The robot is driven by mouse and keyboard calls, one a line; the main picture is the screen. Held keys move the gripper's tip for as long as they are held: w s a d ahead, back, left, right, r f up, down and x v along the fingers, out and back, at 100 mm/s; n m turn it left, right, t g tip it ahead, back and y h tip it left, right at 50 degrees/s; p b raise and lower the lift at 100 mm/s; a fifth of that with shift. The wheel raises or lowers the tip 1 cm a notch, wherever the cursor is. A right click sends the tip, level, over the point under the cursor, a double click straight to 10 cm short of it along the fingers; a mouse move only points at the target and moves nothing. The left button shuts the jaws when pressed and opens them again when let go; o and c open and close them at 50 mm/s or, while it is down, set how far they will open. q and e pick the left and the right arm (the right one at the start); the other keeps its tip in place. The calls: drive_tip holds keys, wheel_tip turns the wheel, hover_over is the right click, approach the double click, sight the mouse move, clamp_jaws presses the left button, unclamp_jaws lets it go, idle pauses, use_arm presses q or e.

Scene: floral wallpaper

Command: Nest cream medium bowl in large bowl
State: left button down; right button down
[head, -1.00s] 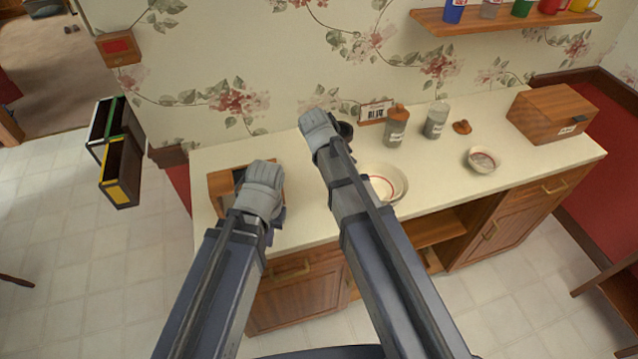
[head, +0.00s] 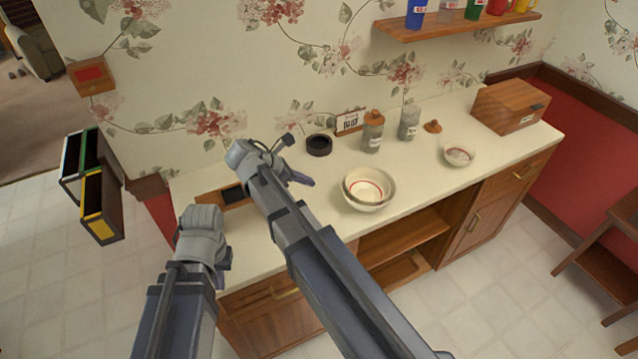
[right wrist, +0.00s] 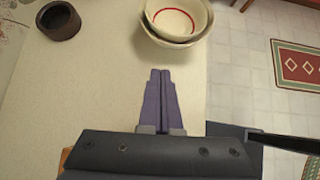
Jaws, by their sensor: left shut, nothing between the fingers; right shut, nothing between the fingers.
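The cream medium bowl (head: 366,188), with a red ring inside, sits within the large bowl (head: 368,206) on the counter. The rim of the large bowl shows around it. In the right wrist view the cream bowl (right wrist: 176,20) sits inside the large bowl (right wrist: 172,43) at the top. My right gripper (head: 305,181) is shut and empty, left of the bowls and apart from them; its closed purple fingers (right wrist: 160,74) point toward them. My left gripper (head: 227,259) is shut and empty by the counter's front left, its fingers mostly hidden behind the wrist.
A small bowl (head: 458,156) stands farther right on the counter (head: 418,178). A dark round pot (head: 319,145), two jars (head: 373,132) (head: 409,123), a wooden lid (head: 433,127) and a wooden box (head: 510,106) stand toward the back. A wooden tray (head: 212,198) is partly hidden behind my arms.

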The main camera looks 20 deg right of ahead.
sight(343, 187)
drive_tip(key=b+x, duration=0.6)
drive_tip(key=x, duration=0.4)
drive_tip(key=shift+a+f+b, duration=0.15)
drive_tip(key=shift+a+b, duration=0.05)
drive_tip(key=shift+b, duration=0.1)
drive_tip(key=shift+w+d+r+p, duration=0.1)
drive_tip(key=shift+d+r+p, duration=0.15)
drive_tip(key=shift+d, duration=0.3)
drive_tip(key=shift+d+r+p, duration=0.15)
drive_tip(key=shift+d+r, duration=0.05)
drive_tip(key=shift+d, duration=0.35)
drive_tip(key=shift+w+d, duration=0.1)
drive_tip(key=shift+d, duration=0.6)
drive_tip(key=shift+w+d, duration=0.1)
drive_tip(key=shift+d, duration=1.1)
drive_tip(key=shift+a, duration=0.1)
